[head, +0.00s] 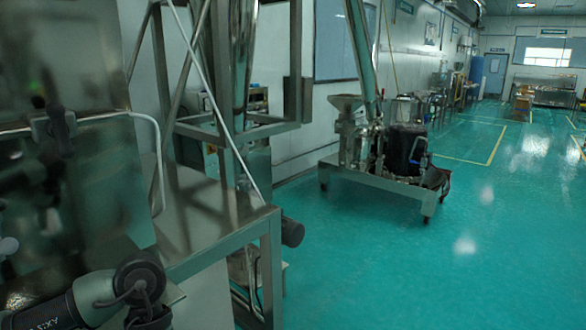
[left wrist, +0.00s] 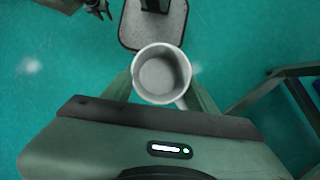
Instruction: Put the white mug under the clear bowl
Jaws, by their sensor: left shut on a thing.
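The white mug (left wrist: 162,75) is in the middle of the left wrist view, seen from above. It looks empty, and its handle points to the lower right. My left gripper (left wrist: 160,92) is shut on the mug, with a finger on either side of it. It holds the mug over the green floor. A dark gripper, apparently my right one (left wrist: 97,8), shows small at the top left of that view; its jaws are too small to read. The clear bowl cannot be made out in either view. The mug is not visible in the head view.
In the head view, a steel frame table (head: 215,222) stands close at left, beside a large metal panel (head: 65,200). A wheeled machine cart (head: 380,180) stands farther off near the wall. Open green floor (head: 480,250) lies to the right.

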